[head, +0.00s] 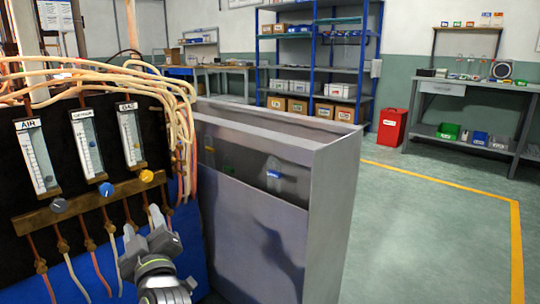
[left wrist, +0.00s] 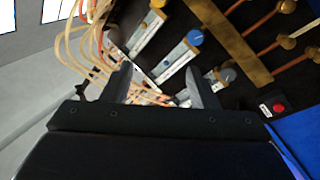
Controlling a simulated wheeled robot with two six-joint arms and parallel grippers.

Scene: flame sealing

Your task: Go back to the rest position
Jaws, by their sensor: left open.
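My left gripper (head: 150,238) is in the lower left of the head view, in front of the gas panel (head: 95,150). Its jaws are open and empty. In the left wrist view its two fingers (left wrist: 160,88) stand apart, with the flowmeters behind them. The panel carries three flowmeters: AIR (head: 36,155), a middle one (head: 87,143) and GAS (head: 131,134). Below them are a grey knob (head: 58,205), a blue knob (head: 106,189) and a yellow knob (head: 146,176). The gripper is below the yellow knob in the picture, apart from it. My right gripper is not in view.
A grey metal cabinet (head: 330,210) stands right of the panel, close to my left gripper. Pale hoses (head: 180,100) loop over the panel. In the left wrist view a red button (left wrist: 278,108) shows. Shelves, a red bin (head: 392,127) and a workbench (head: 440,88) stand behind. The floor at right is clear.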

